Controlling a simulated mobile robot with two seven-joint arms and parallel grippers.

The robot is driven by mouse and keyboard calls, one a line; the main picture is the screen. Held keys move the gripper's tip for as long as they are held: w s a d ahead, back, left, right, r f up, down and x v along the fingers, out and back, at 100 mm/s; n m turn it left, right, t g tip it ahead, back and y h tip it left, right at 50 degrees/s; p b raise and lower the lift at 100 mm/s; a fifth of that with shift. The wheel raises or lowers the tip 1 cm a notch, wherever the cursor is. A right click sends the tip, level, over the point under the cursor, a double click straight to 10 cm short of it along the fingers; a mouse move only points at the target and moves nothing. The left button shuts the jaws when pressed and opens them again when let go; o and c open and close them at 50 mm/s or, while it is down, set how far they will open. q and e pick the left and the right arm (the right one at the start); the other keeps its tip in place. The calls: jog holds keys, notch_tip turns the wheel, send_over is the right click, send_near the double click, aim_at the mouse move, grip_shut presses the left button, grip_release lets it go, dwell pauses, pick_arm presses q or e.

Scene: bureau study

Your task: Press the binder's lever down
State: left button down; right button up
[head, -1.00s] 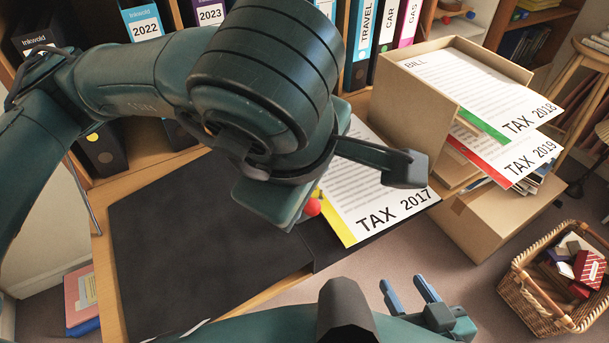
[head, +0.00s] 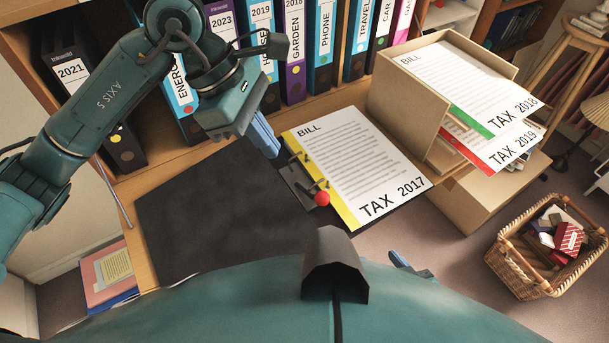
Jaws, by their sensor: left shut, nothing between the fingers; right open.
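The open binder lies on the desk with its black cover (head: 215,215) spread to the left. Its metal mechanism (head: 292,178) runs beside the yellow edge of the TAX 2017 sheet (head: 360,165). The lever's red ball knob (head: 322,198) shows at the mechanism's near end; I cannot tell how far down the lever is. My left gripper (head: 268,140) is shut and empty, its blue fingers just behind the mechanism's far end and apart from the red knob. My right gripper (head: 400,261) is open at the bottom, mostly hidden by my own arm.
Upright labelled binders (head: 320,45) stand along the shelf behind. A cardboard holder (head: 410,105) with TAX 2018 and TAX 2019 sheets stands to the right. A wicker basket (head: 515,265) is on the floor at the lower right.

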aim_at(315, 195)
pick_arm(q)
jog(key=x, duration=0.3)
jog(key=d+x, duration=0.1)
jog(key=x, duration=0.3)
jog(key=p+x, duration=0.1)
jog(key=x, duration=0.2)
jog(key=shift+s+d+r, duration=0.1)
jog(key=shift+d+r, duration=0.05)
jog(key=shift+d, duration=0.15)
pick_arm(e)
jog(key=shift+s+d+r, duration=0.1)
jog(key=shift+r, duration=0.2)
